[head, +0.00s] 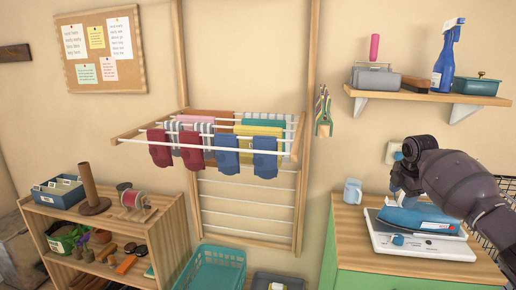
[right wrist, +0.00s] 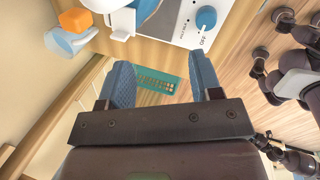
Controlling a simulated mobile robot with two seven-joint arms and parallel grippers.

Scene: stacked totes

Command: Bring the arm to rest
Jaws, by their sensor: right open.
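My right arm comes in from the right edge in the head view, and its gripper (head: 400,196) hangs above the left side of a green cabinet. In the right wrist view the gripper (right wrist: 160,62) shows two blue-padded fingers set wide apart. Nothing is held between them; the floor and a green basket (right wrist: 157,84) show through the gap, farther off. A white appliance (right wrist: 172,22) with a blue knob is near the fingertips. It also shows in the head view (head: 448,249), with a blue item (head: 425,219) on top. My left gripper is not in view.
A light-blue mug (head: 352,191) stands on the cabinet top (head: 347,222), left of the appliance. A wall shelf (head: 425,96) with a blue spray bottle is above. A drying rack (head: 285,158) with socks is on the wall. A teal basket (head: 213,268) stands on the floor.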

